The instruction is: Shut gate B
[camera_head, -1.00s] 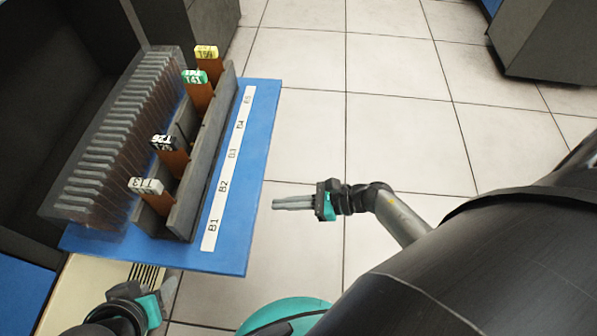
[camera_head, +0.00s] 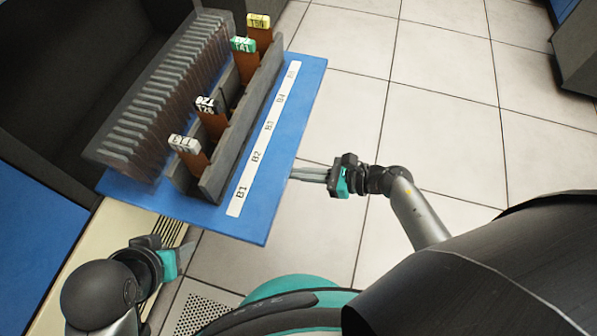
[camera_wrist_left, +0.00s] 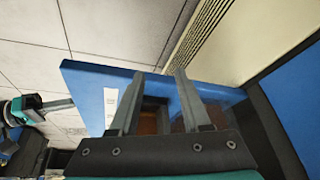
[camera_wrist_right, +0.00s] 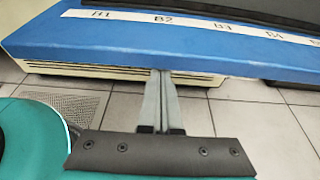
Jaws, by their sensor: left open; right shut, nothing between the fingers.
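No part carries a readable "gate B" mark, so I cannot tell which part is the gate. A blue shelf (camera_head: 262,219) has a white label strip (camera_head: 240,198) marked B1 onward. On it stands a grey slotted rack (camera_head: 213,181) with upright cards: white T13 (camera_head: 185,144), black T26 (camera_head: 207,105), green T41 (camera_head: 243,45) and yellow T59 (camera_head: 259,21). My right gripper (camera_head: 292,174) is shut and empty at the shelf's right edge; its fingers (camera_wrist_right: 160,72) point at the shelf's front edge. My left gripper (camera_head: 188,252) is open below the shelf's near side; its fingers (camera_wrist_left: 155,98) show in its wrist view.
A translucent block of several grey plates (camera_head: 160,85) stands left of the rack. A cream vented panel (camera_head: 130,225) lies below the shelf, with a blue panel (camera_head: 35,225) at left. Tiled floor (camera_head: 440,120) at right is open. A dark cabinet (camera_head: 580,45) stands far right.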

